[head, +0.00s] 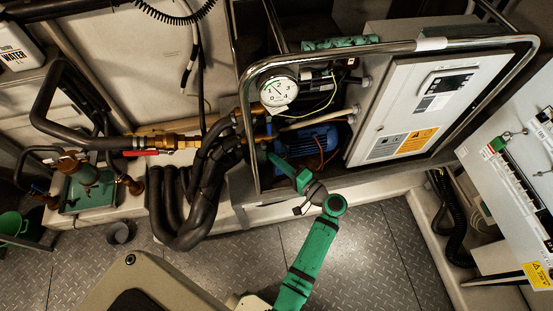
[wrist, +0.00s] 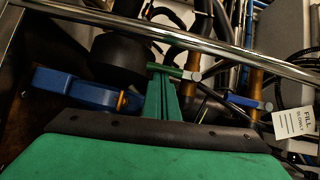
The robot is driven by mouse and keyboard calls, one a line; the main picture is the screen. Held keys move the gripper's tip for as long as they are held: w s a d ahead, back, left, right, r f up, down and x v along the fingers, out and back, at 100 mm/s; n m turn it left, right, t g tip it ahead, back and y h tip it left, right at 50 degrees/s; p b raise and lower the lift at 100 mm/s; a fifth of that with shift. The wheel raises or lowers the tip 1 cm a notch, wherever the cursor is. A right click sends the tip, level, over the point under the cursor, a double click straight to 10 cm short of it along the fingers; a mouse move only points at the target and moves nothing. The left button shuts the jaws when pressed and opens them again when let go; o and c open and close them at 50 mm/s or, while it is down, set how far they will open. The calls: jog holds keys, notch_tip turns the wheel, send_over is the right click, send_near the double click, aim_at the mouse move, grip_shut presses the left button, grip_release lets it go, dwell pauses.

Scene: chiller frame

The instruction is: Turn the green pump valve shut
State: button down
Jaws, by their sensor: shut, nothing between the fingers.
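The green pump valve handle (wrist: 176,71) is a short bar with a grey end, beside a brass pipe fitting in the wrist view. In the head view I cannot make it out behind the hoses and my arm. My gripper (wrist: 161,80) is shut and empty, its green fingers tapering up to the handle. The fingertips overlap the handle's left part in the picture; I cannot tell whether they touch it. In the head view my gripper (head: 268,155) reaches inside the chrome frame, left of the blue motor.
A chrome tube frame (head: 251,165) surrounds the opening; its bar crosses above my fingers in the wrist view. The blue motor (head: 307,140) is close by. A blue lever (wrist: 240,100) and a "fill slowly" tag (wrist: 296,122) are to the right. Black hoses (head: 192,210) bend left of the frame.

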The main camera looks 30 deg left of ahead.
jog(key=w+v, duration=0.3)
jog(key=v, duration=0.9)
jog(key=shift+s+d+f, duration=0.25)
jog(key=shift+d, duration=0.45)
jog(key=s+d+f+m+t+h, duration=0.2)
jog(key=s+d+f+h, duration=0.1)
jog(key=s+f+h, duration=0.4)
jog(key=s+d+f+m+t+h, duration=0.2)
jog(key=s+d+f+h, duration=0.15)
jog(key=f, duration=0.45)
jog(key=s+d+r+t+h, duration=0.2)
jog(key=s+d+h, duration=0.25)
jog(key=s, duration=0.45)
jog(key=s+d+r+n+t+h, duration=0.1)
jog(key=s+r, duration=0.3)
jog(key=r, duration=0.6)
jog(key=s+d+r+n+t+h, duration=0.1)
jog(key=s+r+n+t, duration=0.3)
jog(key=r, duration=0.7)
jog(key=shift+s+r+n, duration=0.2)
jog(key=shift+s+n, duration=0.1)
jog(key=shift+s, duration=0.25)
